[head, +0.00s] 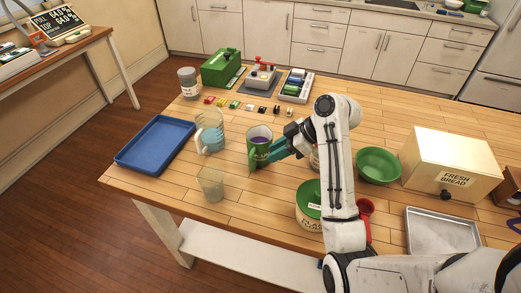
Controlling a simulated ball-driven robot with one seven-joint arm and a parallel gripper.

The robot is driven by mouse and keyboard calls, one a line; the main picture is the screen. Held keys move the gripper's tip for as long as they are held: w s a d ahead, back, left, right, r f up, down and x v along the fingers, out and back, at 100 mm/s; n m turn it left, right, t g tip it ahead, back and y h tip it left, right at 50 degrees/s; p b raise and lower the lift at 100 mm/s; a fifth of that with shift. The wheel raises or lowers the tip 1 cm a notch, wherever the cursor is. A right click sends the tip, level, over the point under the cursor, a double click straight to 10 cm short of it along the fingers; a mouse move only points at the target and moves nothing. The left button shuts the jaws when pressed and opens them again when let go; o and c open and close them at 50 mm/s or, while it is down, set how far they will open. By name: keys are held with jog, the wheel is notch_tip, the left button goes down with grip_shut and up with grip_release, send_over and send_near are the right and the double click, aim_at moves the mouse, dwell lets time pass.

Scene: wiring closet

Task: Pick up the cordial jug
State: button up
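A clear jug with a handle (208,122) stands on the wooden table, with blue liquid in its lower part. Just right of it stands a green cup-like vessel (259,134) with purple inside; a handle-like part shows on its left side. No label shows which of the two is the cordial jug. My gripper (273,151) has teal fingers and is at the right side of the green vessel, to the right of the clear jug. The fingertips overlap the vessel in view, so I cannot tell whether they touch or hold it.
A blue tray (155,144) lies left of the clear jug, and an empty clear glass (211,184) stands in front. A green bowl (378,165), a bread box (450,166) and a green-lidded pot (309,205) are near my arm. Small items line the back.

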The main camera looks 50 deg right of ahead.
aim_at(258, 151)
jog(key=shift+p+x, duration=1)
jog(key=shift+x, duration=3.05)
jog(key=shift+s+a, duration=0.1)
jog(key=shift+a, duration=0.1)
grip_shut()
jog(key=shift+r, duration=0.1)
